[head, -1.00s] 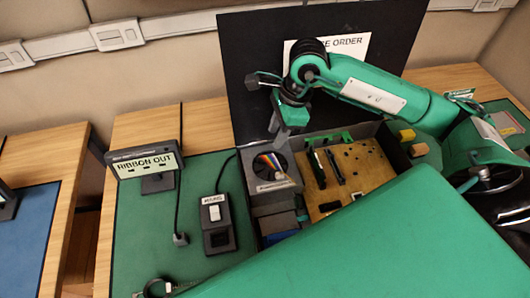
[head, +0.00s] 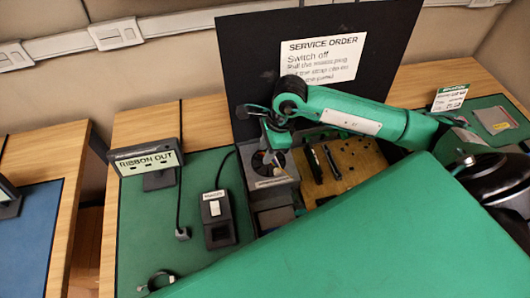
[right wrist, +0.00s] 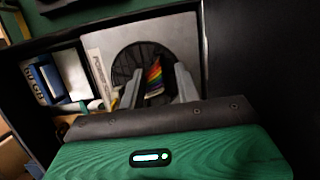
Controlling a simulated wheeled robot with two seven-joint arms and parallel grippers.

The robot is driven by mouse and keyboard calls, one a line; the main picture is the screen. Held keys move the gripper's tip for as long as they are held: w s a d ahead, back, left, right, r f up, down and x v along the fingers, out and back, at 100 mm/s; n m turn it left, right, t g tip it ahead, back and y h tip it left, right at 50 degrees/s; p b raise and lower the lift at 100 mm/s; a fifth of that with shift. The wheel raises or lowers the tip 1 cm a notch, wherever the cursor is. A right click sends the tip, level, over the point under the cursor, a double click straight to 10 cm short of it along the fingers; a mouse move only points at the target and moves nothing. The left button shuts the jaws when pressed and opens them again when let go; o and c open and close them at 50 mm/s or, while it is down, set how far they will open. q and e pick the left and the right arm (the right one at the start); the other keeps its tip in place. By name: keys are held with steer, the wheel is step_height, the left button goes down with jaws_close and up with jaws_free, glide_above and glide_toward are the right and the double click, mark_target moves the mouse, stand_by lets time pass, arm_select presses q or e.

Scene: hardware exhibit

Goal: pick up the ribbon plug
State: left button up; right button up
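The rainbow ribbon (right wrist: 154,76) shows in the right wrist view, in front of a dark round fan grille in a grey housing. The same grey housing (head: 272,183) stands at the back middle of the bench in the head view. I cannot clearly make out the plug itself at the ribbon's end. My right gripper (right wrist: 157,88) is open, its two grey fingers on either side of the ribbon in the picture; contact cannot be told. In the head view my right gripper (head: 268,157) hangs over the housing, partly covering the ribbon. My left gripper is not in view.
A sign reading RIBBON OUT (head: 146,160) stands at the left. A switch box (head: 218,220) and a cable end (head: 183,234) lie on the green mat (head: 140,225). A black board (head: 255,65) rises behind; a strap loop (head: 158,280) lies in front.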

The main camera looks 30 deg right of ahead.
jaws_close()
steer(key=shift+r, duration=0.1)
